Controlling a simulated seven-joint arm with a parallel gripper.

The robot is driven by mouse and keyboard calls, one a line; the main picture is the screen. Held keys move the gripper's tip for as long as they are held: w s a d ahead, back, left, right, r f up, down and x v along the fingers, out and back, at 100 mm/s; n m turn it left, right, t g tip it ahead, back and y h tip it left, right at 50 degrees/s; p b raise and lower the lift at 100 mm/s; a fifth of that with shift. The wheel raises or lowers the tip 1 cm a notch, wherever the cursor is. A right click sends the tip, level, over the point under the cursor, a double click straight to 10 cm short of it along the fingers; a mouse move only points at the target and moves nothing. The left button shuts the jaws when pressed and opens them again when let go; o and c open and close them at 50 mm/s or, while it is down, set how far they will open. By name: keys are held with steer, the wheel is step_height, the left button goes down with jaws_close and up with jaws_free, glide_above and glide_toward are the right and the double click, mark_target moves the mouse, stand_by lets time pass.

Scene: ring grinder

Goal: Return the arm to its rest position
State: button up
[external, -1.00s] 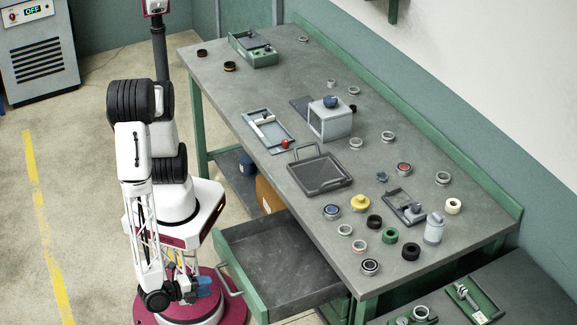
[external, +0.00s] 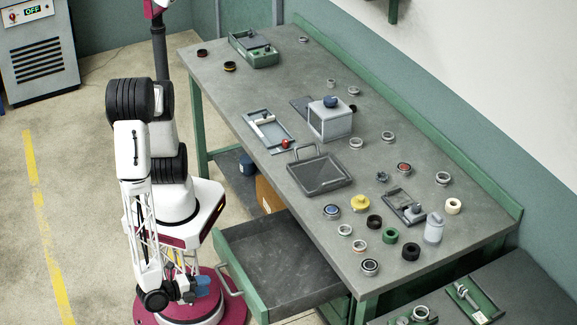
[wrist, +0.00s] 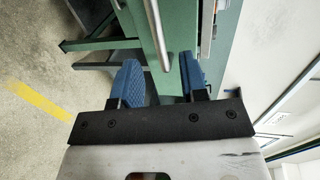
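My arm is folded down beside its round dark red base at the left of the external view. My gripper (external: 207,284) hangs low, in front of the base and left of the open drawer (external: 280,262). In the wrist view its two blue fingers (wrist: 160,80) are apart with nothing between them. The green drawer front and its metal handle (wrist: 157,28) show beyond the fingers, and the gripper looks clear of them.
The grey workbench (external: 250,110) stands to the right, with rings, a grey tray (external: 320,174), a grey box (external: 331,120) and a green device (external: 253,48) on it. Open floor with a yellow line (external: 42,220) lies to the left.

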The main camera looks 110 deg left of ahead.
steer(key=w+a+r+n+g, duration=0.1)
steer(key=w+a+r+g, duration=0.1)
steer(key=a+r, duration=0.1)
steer(key=w+a+r+n+g, duration=0.1)
steer(key=a+r+g, duration=0.1)
steer(key=a+r, duration=0.1)
steer(key=w+a+r+n+g, duration=0.1)
steer(key=w+a+r+g, duration=0.1)
steer(key=a, duration=0.3)
steer(key=shift+w+r, duration=0.3)
steer(key=shift+r, duration=0.55)
steer(key=s+a+r+n+g+h, duration=0.1)
steer(key=a+r+n+g+h, duration=0.15)
steer(key=a+r, duration=0.65)
steer(key=s+a+r+n+g+h, duration=0.15)
steer(key=a+r+g+h, duration=0.35)
steer(key=a, duration=0.7)
steer(key=s+a+r+n+t+h, duration=0.1)
steer(key=s+a+r+t+h, duration=0.3)
steer(key=a+r, duration=0.4)
steer(key=shift+s+a+r+n+t, duration=0.4)
steer(key=shift+s+r+t, duration=0.25)
steer(key=shift+s+r, duration=0.35)
steer(key=shift+s+f, duration=0.1)
